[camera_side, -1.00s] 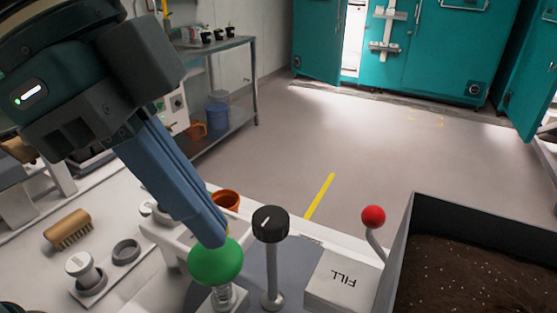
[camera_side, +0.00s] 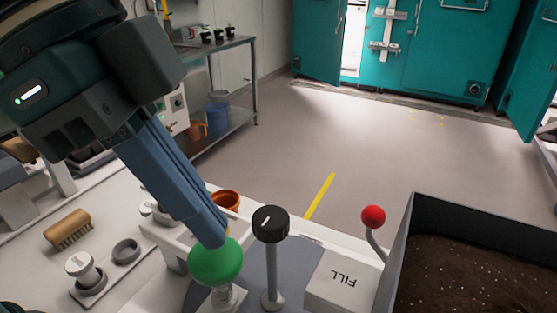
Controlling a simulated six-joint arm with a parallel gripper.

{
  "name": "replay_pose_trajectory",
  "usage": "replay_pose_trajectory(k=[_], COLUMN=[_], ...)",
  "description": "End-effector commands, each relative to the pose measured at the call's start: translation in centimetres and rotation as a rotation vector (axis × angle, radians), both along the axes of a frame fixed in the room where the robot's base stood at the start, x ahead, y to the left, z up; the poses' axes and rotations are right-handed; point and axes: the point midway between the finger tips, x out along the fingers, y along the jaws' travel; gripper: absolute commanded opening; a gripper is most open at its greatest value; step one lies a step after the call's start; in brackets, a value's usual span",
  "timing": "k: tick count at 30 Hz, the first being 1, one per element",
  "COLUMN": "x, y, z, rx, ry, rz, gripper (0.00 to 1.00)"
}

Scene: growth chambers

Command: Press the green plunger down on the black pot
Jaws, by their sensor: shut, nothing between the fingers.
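The green plunger (camera_side: 215,261) has a round green knob on a pale metal stem near the bottom of the view. My gripper (camera_side: 214,238) is shut and empty, with its blue fingers slanting down from the upper left. The fingertips are at the top of the green knob and appear to touch it. A pale collar (camera_side: 229,297) shows just below the knob. The black pot under the plunger cannot be seen; that area is below the picture's edge.
A black-capped post (camera_side: 270,223) stands close right of the plunger. A red-knobbed lever (camera_side: 373,217) and a soil bin (camera_side: 412,224) are further right, beside the FILL block (camera_side: 340,285). An orange pot (camera_side: 227,200) is behind; a brush (camera_side: 68,229) lies left.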

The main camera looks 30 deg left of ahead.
Motion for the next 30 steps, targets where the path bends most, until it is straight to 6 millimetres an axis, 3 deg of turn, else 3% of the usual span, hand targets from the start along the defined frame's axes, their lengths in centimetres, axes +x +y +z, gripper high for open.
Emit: replay_pose_trajectory(k=[17,30], x=[0.0,0.0], y=[0.0,0.0], z=[-0.1,-1.5], rx=[0.000,0.000], ry=[0.000,0.001], rz=[0.000,0.000], gripper=[0.00,0.00])
